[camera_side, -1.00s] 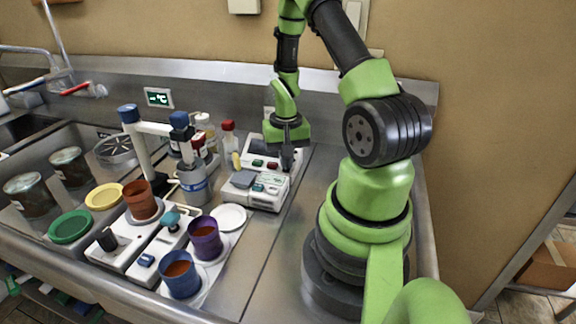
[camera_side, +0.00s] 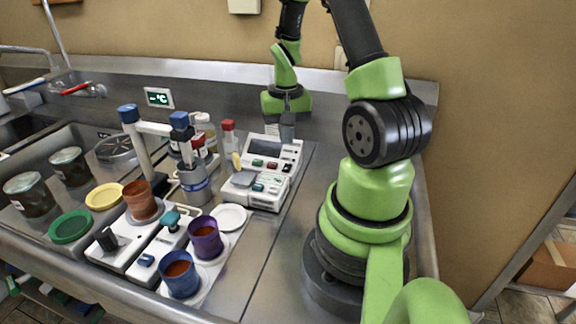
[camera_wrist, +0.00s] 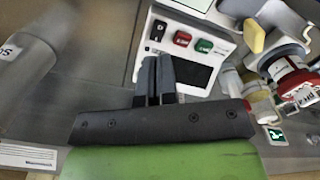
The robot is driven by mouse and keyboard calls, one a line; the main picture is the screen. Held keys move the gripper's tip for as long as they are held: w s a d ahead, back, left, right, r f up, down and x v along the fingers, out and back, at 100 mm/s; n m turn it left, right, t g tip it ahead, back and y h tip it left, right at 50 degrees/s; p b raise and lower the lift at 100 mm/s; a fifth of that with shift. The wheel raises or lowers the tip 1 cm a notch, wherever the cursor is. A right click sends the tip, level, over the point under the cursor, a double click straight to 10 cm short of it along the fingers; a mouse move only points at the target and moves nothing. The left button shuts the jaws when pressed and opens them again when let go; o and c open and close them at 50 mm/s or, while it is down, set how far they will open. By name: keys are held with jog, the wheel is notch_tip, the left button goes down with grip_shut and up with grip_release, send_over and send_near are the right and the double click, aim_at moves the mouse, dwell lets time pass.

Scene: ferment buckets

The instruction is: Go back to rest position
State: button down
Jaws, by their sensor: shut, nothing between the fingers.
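My gripper (camera_side: 287,134) hangs pointing down above the back part of the white device with red and green buttons (camera_side: 270,152). It is shut and holds nothing. In the wrist view its two dark fingers (camera_wrist: 158,75) lie close together in front of the device's dark screen (camera_wrist: 183,68). The fingertips appear apart from the device, though the exact height is hard to tell. My arm is raised and bent, reaching over the back right of the counter.
A lower white device (camera_side: 254,190) stands just in front. To the left are a red-capped bottle (camera_side: 228,140), a blue-topped stirrer (camera_side: 180,120), and brown (camera_side: 140,200), purple (camera_side: 205,238) and blue (camera_side: 180,275) cups. A white lid (camera_side: 229,217) lies nearby. The steel counter (camera_side: 262,265) in front is clear.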

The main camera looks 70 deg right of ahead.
jog(key=w+a+r+n+t, duration=0.2)
jog(key=a+r+n+t, duration=0.3)
jog(key=a+r, duration=1.15)
jog(key=s+a+r+n+t+y, duration=0.2)
jog(key=s+a+r+n, duration=0.1)
jog(key=s+a, duration=0.3)
jog(key=shift+a+r, duration=0.2)
jog(key=shift+r, duration=0.2)
